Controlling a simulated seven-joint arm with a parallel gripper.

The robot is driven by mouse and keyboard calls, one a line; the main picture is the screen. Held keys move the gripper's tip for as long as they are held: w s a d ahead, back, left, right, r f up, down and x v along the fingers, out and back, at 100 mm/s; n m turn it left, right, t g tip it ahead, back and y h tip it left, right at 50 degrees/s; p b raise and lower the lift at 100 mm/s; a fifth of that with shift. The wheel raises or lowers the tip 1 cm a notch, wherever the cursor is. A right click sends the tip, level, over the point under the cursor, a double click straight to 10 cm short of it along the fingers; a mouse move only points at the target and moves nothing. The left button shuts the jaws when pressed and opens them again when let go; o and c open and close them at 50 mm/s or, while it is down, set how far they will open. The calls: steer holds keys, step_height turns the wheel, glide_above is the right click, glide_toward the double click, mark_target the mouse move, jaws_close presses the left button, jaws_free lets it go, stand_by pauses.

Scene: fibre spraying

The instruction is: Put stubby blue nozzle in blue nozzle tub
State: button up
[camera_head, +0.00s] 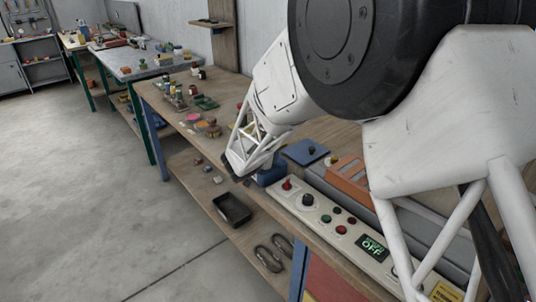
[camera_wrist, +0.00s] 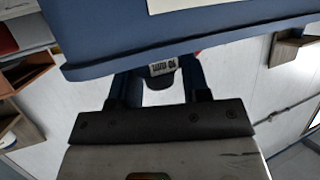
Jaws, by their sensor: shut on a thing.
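My gripper (camera_head: 240,176) is low at the front edge of the bench in the head view, partly hidden by my arm. In the wrist view my gripper (camera_wrist: 163,80) is shut on a small dark piece with a pale marked label (camera_wrist: 163,68), which I take to be the stubby blue nozzle; its colour and far end are hard to make out. A blue container (camera_head: 270,173), likely the blue nozzle tub, stands just right of the gripper. A large blue wall (camera_wrist: 190,35) with a pale label crosses the top of the wrist view, close to the fingers. The tub's inside is hidden.
A blue square plate (camera_head: 305,152) with a dark knob lies behind the tub. A control panel (camera_head: 335,222) with buttons and an orange-grey unit (camera_head: 350,180) are to the right. Bottles and small parts (camera_head: 180,92) stand farther left. A black tray (camera_head: 232,209) sits on the lower shelf.

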steer(key=shift+f, duration=0.5)
steer(key=o, duration=0.9)
steer(key=shift+o, duration=0.2)
steer(key=shift+r, duration=0.15)
steer(key=shift+r, duration=0.5)
steer(key=v, duration=1.2)
steer(key=shift+f, duration=0.15)
